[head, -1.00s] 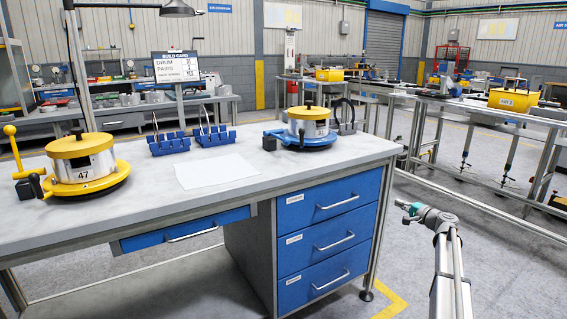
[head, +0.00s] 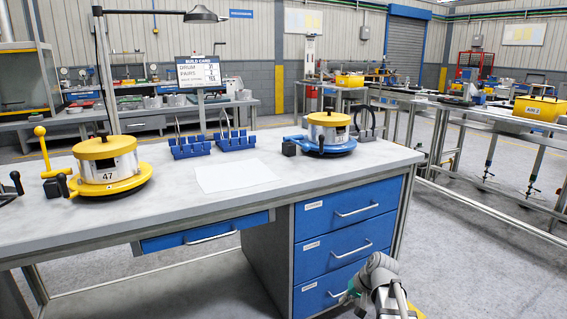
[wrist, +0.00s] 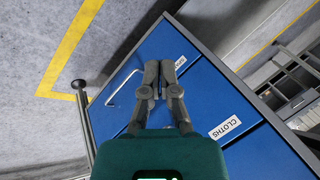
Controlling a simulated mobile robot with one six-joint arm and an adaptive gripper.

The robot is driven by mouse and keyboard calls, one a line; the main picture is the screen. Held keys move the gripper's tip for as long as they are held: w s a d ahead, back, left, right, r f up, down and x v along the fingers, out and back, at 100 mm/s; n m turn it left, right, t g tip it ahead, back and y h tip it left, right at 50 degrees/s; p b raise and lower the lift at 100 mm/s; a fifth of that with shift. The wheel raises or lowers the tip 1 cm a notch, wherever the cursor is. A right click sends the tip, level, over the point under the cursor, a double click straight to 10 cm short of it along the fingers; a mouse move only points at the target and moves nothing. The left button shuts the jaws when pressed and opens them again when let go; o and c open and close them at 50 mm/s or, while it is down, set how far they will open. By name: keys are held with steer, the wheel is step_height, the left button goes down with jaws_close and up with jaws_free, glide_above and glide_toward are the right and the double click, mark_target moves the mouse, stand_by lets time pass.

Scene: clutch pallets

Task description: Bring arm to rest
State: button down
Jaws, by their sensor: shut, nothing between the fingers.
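My arm (head: 385,285) reaches up from the bottom right of the head view, in front of the workbench's blue drawers. My gripper (wrist: 160,72) shows in the wrist view with its fingers together and nothing between them. In that view it is in front of a blue drawer front (wrist: 205,92); I cannot tell the exact gap. In the head view the fingertips are not clear.
The workbench (head: 170,217) carries a yellow-based drum (head: 107,165), a blue-based drum (head: 328,133), blue racks (head: 190,147) and a white sheet (head: 235,175). A conveyor (head: 470,110) stands at the right. Open floor (head: 470,250) lies between.

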steer(key=s+a+f+n+g+h, duration=0.1)
steer(key=s+h, duration=0.1)
steer(key=s, duration=0.5)
steer(key=s+a+f+n+g+h, duration=0.1)
steer(key=s+g+h, duration=0.15)
steer(key=s, duration=0.35)
step_height(320, 180, up, 38)
steer(key=p, duration=3.8)
steer(key=shift+s+t, duration=0.3)
steer(key=shift+t, duration=0.05)
